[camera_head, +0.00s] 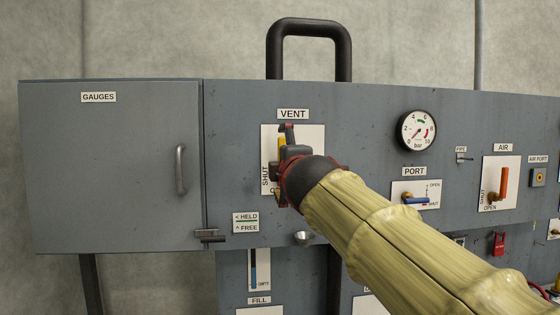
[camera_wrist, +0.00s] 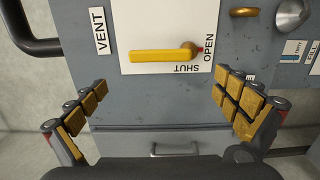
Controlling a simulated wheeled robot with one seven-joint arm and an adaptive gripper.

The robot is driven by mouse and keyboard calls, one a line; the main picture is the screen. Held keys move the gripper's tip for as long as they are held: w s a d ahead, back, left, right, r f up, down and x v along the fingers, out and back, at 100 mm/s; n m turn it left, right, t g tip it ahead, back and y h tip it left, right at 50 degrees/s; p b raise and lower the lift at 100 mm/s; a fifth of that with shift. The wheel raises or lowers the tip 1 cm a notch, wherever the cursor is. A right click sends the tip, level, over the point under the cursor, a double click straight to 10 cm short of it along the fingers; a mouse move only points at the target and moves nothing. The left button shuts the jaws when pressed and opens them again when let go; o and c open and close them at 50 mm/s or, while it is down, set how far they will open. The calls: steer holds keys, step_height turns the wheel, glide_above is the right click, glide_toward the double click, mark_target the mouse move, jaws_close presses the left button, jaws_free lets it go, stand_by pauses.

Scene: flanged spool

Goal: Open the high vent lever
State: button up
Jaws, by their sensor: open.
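The vent lever (camera_wrist: 160,54) is a yellow bar on a white plate (camera_wrist: 130,15) under the VENT label (camera_head: 293,114). In the wrist view its pivot is at the right end, beside the words SHUT and OPEN, and the bar runs left toward the VENT label. My gripper (camera_wrist: 160,88) is open and empty, with its padded fingers spread wide. In that view the lever lies above the gap between the fingertips, and no contact shows. In the head view my gripper (camera_head: 284,160) and arm are in front of the plate and hide much of the lever.
A gauges door (camera_head: 120,165) with a handle is at the left. A black tube frame (camera_head: 310,25) rises above the panel. A silver knob (camera_head: 304,238) is below the plate. A pressure gauge (camera_head: 417,131), port lever (camera_head: 415,200) and orange air lever (camera_head: 504,184) are at the right.

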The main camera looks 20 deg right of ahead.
steer(key=v, duration=0.4)
steer(key=shift+s, duration=0.1)
stand_by(0.4)
steer(key=s+f+m+g, duration=0.2)
steer(key=f+m, duration=0.1)
steer(key=f, duration=0.5)
steer(key=s+f+m+g+b, duration=0.15)
steer(key=f+m, duration=0.25)
steer(key=f, duration=0.4)
steer(key=s+f+m+g+p, duration=0.1)
steer(key=s+f+m+g, duration=0.2)
steer(key=f, duration=0.5)
steer(key=s+a+f+m+g+y+b, duration=0.1)
steer(key=s+a+f+b, duration=0.1)
steer(key=s+f, duration=0.5)
steer(key=s+a+f+m+g+y+b, duration=0.2)
steer(key=s+f, duration=0.4)
steer(key=f, duration=0.7)
steer(key=s+a+f+m+g+y+b, duration=0.2)
steer(key=s+a+f, duration=0.4)
steer(key=f, duration=0.4)
steer(key=shift+s+f+b, duration=0.2)
steer(key=shift+s+b, duration=0.5)
steer(key=shift+s, duration=0.15)
